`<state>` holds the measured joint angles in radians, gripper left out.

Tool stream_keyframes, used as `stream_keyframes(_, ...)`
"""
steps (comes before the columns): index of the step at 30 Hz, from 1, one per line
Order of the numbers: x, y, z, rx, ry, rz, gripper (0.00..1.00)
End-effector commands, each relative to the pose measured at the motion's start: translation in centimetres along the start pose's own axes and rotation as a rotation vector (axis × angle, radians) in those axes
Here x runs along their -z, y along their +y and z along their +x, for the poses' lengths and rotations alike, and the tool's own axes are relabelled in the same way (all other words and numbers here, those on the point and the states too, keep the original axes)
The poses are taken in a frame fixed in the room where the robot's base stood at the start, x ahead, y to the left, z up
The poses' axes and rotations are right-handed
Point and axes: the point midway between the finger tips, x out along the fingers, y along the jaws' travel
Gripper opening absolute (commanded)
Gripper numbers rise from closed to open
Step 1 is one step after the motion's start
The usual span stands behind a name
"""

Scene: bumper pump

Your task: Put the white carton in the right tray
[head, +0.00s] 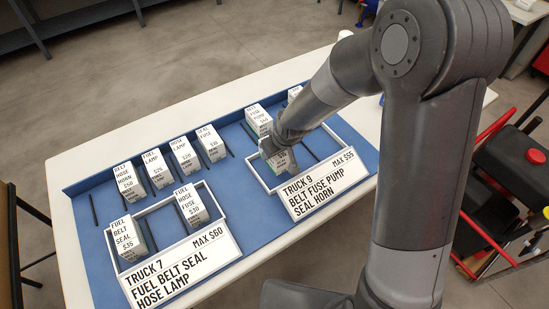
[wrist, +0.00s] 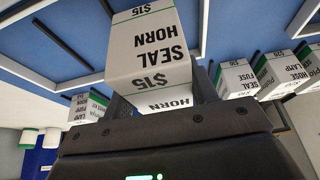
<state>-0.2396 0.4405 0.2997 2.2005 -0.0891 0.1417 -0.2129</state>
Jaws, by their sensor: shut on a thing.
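The white carton (head: 283,163) is marked SEAL HORN $15 and fills the upper middle of the wrist view (wrist: 150,55). My gripper (head: 277,148) is shut on it, with one dark finger on each side in the wrist view (wrist: 160,98). The carton is over or inside the left part of the right tray (head: 256,178), labelled TRUCK 9, BELT FUSE PUMP SEAL HORN, MAX $55. I cannot tell whether its bottom touches the tray floor. My arm hides part of the tray and carton. No other carton shows in the tray's visible part.
A row of several cartons stands behind the trays, including BELT FUSE PUMP (head: 258,118) close behind my gripper. The right tray's right part looks clear.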

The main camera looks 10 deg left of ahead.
Motion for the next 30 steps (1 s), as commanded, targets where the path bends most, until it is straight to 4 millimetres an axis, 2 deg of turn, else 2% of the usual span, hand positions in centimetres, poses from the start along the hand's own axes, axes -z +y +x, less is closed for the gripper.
stream_keyframes(5,0.0,-0.2,0.6,0.000,0.000,0.000,0.21)
stream_keyframes(13,-1.3,-0.2,3.7,0.000,0.000,-0.001,0.21)
stream_keyframes(24,-1.5,-0.1,4.1,-0.001,0.000,0.000,0.21)
stream_keyframes(25,-1.6,-0.1,4.2,-0.001,0.000,0.000,0.53)
stream_keyframes(30,-1.5,-0.1,4.1,-0.001,0.000,0.000,0.67)
